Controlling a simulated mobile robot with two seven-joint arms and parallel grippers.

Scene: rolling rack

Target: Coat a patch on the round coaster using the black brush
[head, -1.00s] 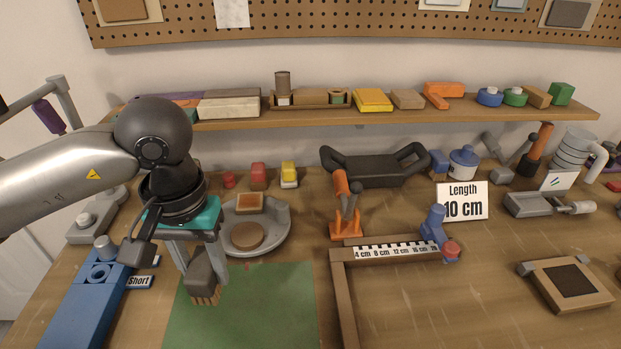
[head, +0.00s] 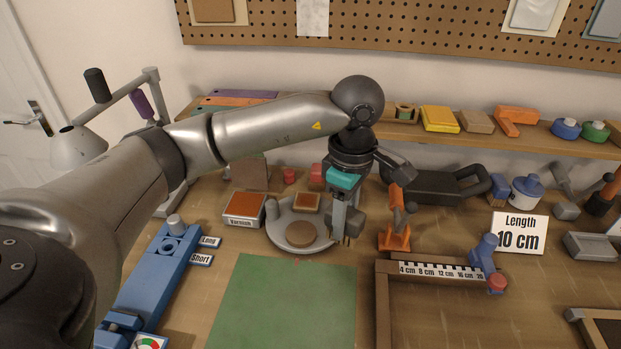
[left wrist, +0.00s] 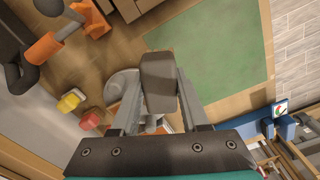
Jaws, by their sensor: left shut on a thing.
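My left gripper (head: 347,228) is shut on the black brush (head: 353,221), a dark block with short bristles pointing down. The brush is just right of the grey round tray (head: 281,240); its exact height is unclear. In the left wrist view the brush (left wrist: 158,80) sits between the two fingers (left wrist: 160,105). The round coaster (head: 301,234), a plain brown disc, lies in the tray's front part. A square orange-brown piece (head: 306,202) lies behind it. A box labelled Varnish (head: 244,207) with a red-brown top stands left of the tray. My right gripper is out of view.
An orange clamp-like tool (head: 395,238) stands close right of the brush. A wooden frame with a ruler (head: 440,271) lies to the front right. The green mat (head: 285,305) is clear. A blue Long/Short fixture (head: 160,270) lies left.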

